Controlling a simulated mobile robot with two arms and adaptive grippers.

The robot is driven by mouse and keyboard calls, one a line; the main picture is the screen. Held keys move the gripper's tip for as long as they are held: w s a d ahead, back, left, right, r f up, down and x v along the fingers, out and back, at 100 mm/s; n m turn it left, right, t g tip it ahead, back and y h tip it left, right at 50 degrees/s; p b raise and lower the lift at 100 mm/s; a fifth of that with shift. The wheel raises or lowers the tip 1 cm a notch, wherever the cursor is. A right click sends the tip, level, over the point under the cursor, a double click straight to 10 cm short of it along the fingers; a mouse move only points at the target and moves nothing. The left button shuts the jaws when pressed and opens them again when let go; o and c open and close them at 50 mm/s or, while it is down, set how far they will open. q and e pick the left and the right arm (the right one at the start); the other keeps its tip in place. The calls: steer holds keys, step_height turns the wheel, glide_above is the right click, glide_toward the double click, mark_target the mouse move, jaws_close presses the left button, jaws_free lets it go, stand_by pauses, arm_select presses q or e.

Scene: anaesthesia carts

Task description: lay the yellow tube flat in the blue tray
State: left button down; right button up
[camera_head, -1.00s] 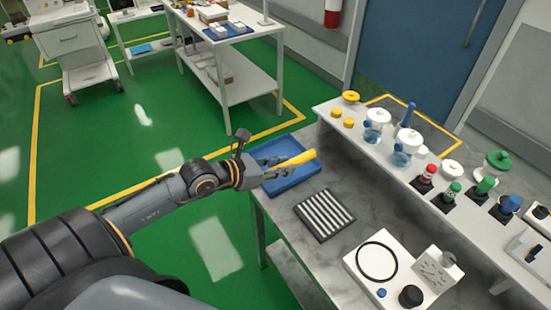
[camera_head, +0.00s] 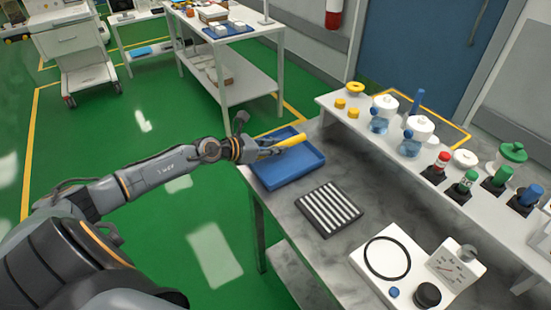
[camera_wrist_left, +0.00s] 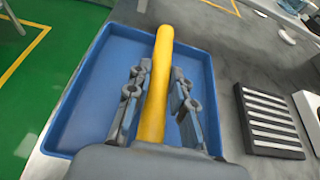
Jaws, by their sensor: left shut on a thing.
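The yellow tube (camera_head: 284,142) is held by my left gripper (camera_head: 264,148), which is shut on it, over the back part of the blue tray (camera_head: 292,174). In the left wrist view the tube (camera_wrist_left: 158,75) runs between the two fingers (camera_wrist_left: 157,100) and points away from the gripper, above the tray floor (camera_wrist_left: 92,95). Its near end is hidden by the gripper. I cannot tell the exact gap between tube and tray. The tray has no other thing visible in it. My right gripper is not in view.
A striped dark rack (camera_head: 329,210) lies on the grey worktop to the right of the tray. A white device with a black ring (camera_head: 388,258) stands nearer. A raised white shelf (camera_head: 396,148) with bottles and caps runs along the back. Green floor lies left of the tray.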

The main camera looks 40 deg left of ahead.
mark_target(276, 160)
arm_select(q)
steer(key=shift+f, duration=1.5)
steer(key=shift+f, duration=0.2)
steer(key=c, duration=1.2)
jaws_free()
steer(key=shift+o, duration=0.2)
steer(key=shift+r, duration=0.1)
steer(key=shift+r, duration=0.2)
steer(key=shift+s+a+f, duration=0.1)
steer(key=shift+s+a, duration=0.05)
steer(key=shift+s, duration=0.15)
steer(key=v, duration=1.1)
steer(key=shift+s+b, duration=0.15)
steer(key=shift+b, duration=0.3)
